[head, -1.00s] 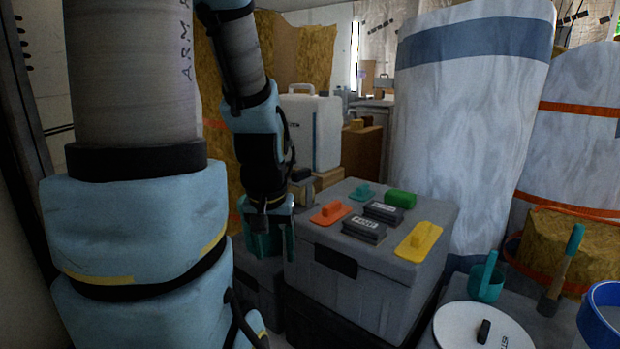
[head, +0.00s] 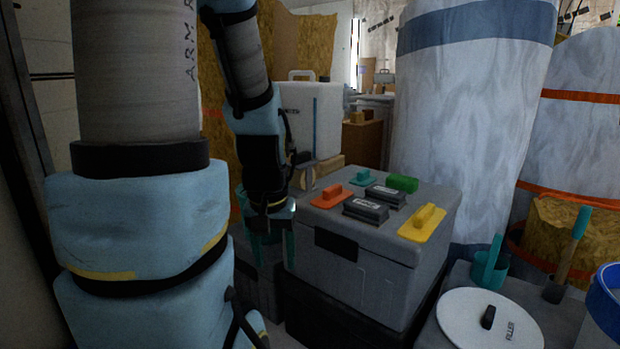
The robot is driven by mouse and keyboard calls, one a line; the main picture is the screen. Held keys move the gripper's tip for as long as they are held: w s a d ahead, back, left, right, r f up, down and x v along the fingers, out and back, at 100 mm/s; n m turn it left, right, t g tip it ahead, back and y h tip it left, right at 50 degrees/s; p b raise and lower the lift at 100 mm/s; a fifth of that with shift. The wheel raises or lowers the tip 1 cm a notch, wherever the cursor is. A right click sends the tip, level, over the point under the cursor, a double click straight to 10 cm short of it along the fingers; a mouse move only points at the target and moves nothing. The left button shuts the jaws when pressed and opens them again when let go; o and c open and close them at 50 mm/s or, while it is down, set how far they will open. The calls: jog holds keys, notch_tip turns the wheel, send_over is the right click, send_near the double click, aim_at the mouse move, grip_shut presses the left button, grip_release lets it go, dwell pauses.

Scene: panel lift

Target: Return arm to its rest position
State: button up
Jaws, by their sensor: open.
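My arm comes down from the top left of the head view, its large wrapped links filling the left side. My gripper (head: 266,244) hangs at the lower end of the arm, pointing down, with teal fingers. The fingers are apart with nothing seen between them. The gripper is just left of the grey box (head: 355,262), below the level of its lid; I cannot tell whether it touches the box.
On the box lid lie an orange float (head: 327,196), a yellow float (head: 423,222), a green block (head: 403,183) and dark blocks (head: 365,210). A white case (head: 312,118) stands behind. Wrapped rolls (head: 465,130) and a white lid (head: 489,318) are at right.

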notch_tip(320, 180, up, 32)
jog(key=p, duration=3.1)
jog(key=shift+r, duration=0.2)
